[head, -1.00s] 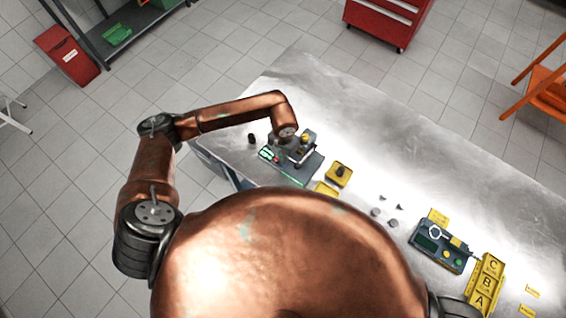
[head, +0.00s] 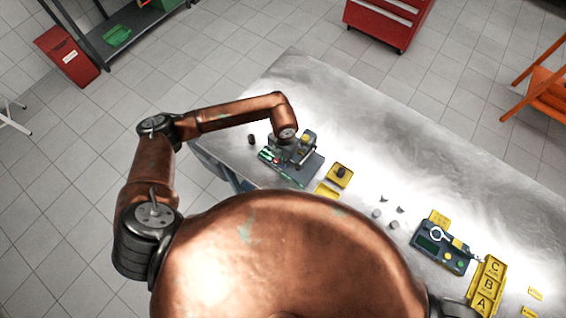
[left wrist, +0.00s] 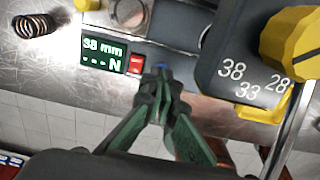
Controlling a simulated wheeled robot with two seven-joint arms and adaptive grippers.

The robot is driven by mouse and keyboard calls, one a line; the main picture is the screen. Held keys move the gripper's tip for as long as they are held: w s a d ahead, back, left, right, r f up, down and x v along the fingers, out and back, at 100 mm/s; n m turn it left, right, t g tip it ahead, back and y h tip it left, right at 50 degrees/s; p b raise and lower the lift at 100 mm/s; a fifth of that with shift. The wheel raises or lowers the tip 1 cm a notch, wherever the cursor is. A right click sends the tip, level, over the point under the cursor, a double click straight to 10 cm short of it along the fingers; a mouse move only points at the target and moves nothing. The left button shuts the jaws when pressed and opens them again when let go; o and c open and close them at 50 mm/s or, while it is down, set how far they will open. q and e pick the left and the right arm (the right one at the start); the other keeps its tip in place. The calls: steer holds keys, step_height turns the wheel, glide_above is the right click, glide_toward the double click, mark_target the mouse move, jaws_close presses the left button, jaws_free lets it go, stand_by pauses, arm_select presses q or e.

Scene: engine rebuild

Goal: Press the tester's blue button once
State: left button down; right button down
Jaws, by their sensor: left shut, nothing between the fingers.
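The tester (head: 308,168) stands at the left end of the metal table; in the left wrist view its front panel (left wrist: 185,84) runs across the top. Its green display (left wrist: 104,53) reads "38 mm" and "---N". A red button (left wrist: 136,64) sits right of the display. The blue button (left wrist: 161,65) is beside the red one, mostly hidden by my fingertips. My left gripper (left wrist: 160,74) is shut and empty, its tips at the blue button; I cannot tell whether they touch it. In the head view my left gripper (head: 277,157) is over the tester's panel.
A dark spring (left wrist: 32,26) lies left of the tester. A yellow knob (left wrist: 290,35) and the scale block marked 38, 33 and 28 stand close right of the fingers. Yellow trays (head: 338,175), a second device (head: 440,248) and a lettered rack (head: 487,286) are farther right.

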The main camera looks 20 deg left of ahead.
arm_select(q)
steer(key=shift+r+p, duration=0.85)
steer(key=shift+r, duration=1.3)
